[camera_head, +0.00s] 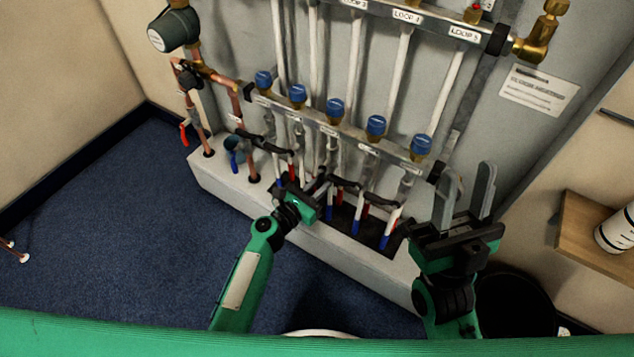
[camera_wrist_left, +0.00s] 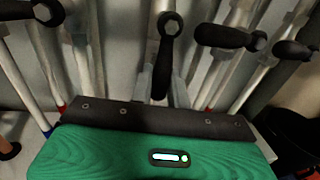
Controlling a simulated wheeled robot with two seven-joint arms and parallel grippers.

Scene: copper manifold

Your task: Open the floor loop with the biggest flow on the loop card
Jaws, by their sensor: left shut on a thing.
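The manifold's lower bar (camera_head: 330,128) carries several blue caps (camera_head: 335,106). Below it, pipes have black lever handles (camera_head: 380,200). My left gripper (camera_head: 296,184) is at these levers; its fingertips are mostly hidden in the head view. In the left wrist view it is shut on one black lever (camera_wrist_left: 164,70), which points down between the fingers. Neighbouring levers, one at left (camera_wrist_left: 30,10) and one at right (camera_wrist_left: 228,37), lie crosswise. A paper card (camera_head: 540,92) is on the panel at right, its text too small to read. My right gripper (camera_head: 468,192) is open and empty, right of the manifold.
The upper bar (camera_head: 385,14) has loop labels, with LOOP 4 and LOOP 5 readable. A red-handled valve (camera_head: 184,134) and copper pipes stand at left. A white ledge (camera_head: 225,182) runs below the pipes. A wooden shelf (camera_head: 585,235) holds a white container (camera_head: 618,228) at right.

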